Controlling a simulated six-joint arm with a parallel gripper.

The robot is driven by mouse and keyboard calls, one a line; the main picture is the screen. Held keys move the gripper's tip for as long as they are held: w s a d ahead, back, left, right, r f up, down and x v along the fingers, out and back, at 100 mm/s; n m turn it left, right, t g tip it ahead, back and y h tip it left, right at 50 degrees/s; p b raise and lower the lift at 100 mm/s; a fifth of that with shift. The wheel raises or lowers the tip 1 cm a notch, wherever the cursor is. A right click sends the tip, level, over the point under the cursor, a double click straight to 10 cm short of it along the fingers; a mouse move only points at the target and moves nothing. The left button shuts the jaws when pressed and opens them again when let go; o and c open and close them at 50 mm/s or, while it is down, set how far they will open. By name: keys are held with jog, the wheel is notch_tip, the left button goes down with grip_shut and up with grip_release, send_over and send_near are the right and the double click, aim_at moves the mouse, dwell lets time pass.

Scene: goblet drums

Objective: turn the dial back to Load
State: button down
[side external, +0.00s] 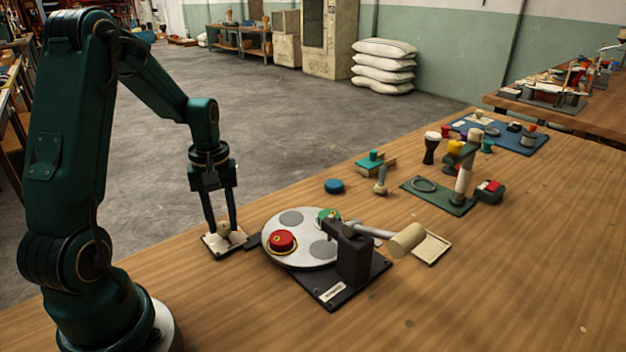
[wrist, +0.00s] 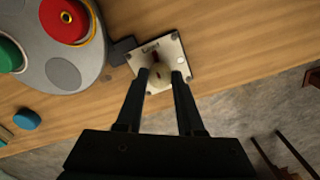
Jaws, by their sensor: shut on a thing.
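The dial is a pale knob (wrist: 160,75) on a small cream plate (wrist: 172,49). In the side external view the plate (side external: 213,247) lies at the table's left edge, joined to the turntable's base. My gripper (wrist: 164,76) points down over the plate, its two dark fingers on either side of the knob and shut on it. In the side external view my gripper (side external: 227,228) stands at the plate, and the knob is partly hidden by the fingers.
A grey turntable (side external: 300,257) beside the plate carries a red drum (side external: 282,241) and a green one (side external: 328,215). A dark post with a pale mallet (side external: 408,240) stands over it. A blue disc (side external: 334,186) lies behind. The front right of the table is clear.

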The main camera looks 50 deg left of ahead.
aim_at(223, 224)
jog(key=shift+n, duration=0.6)
jog(key=c, duration=0.5)
grip_release()
jog(key=shift+r, duration=0.1)
jog(key=shift+r, duration=2.55)
